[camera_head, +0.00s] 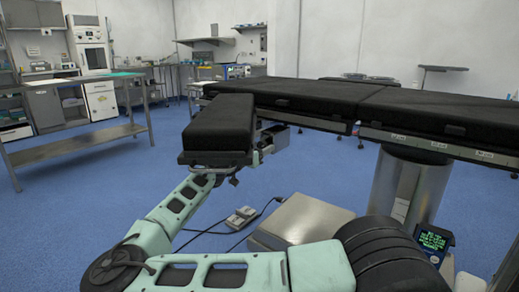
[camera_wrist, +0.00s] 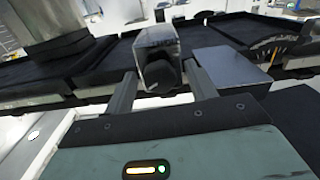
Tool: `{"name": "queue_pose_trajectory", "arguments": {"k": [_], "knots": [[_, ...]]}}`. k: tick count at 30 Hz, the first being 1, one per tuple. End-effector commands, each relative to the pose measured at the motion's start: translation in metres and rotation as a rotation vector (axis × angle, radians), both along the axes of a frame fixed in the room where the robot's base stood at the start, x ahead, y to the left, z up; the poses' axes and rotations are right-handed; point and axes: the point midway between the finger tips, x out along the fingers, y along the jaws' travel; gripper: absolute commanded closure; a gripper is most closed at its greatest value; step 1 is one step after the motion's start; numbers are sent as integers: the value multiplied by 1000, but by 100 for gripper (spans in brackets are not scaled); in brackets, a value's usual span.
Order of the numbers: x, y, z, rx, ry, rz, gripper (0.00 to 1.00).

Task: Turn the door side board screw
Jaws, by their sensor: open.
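The operating table (camera_head: 310,97) has black pads and a metal side rail. A black padded side board (camera_head: 218,125) sticks out from its left part, joined near a grey metal bracket (camera_head: 274,139). My mint-green arm reaches up to the near end of this board, where my gripper is mostly hidden. In the wrist view my gripper (camera_wrist: 162,92) is open, with one finger on each side of a dark grey, box-shaped metal part (camera_wrist: 157,58). I cannot tell whether the fingers touch it. The screw itself is not clearly distinguishable in either view.
A metal table column (camera_head: 405,190) and grey base plate (camera_head: 300,222) stand at right. A small pedal (camera_head: 241,217) with cables lies on the blue floor. A steel side table (camera_head: 75,143) stands at left. The floor between it and my arm is clear.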

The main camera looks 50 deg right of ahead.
Motion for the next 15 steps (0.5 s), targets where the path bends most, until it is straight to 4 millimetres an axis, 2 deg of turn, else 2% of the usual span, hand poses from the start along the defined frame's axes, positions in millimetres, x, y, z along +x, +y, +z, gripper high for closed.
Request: {"name": "queue_pose_trajectory", "arguments": {"k": [2,7,15], "knots": [[0,0,0,0,0,0,44],[0,0,0,0,0,0,89],[0,0,0,-1,13,0,89]]}}
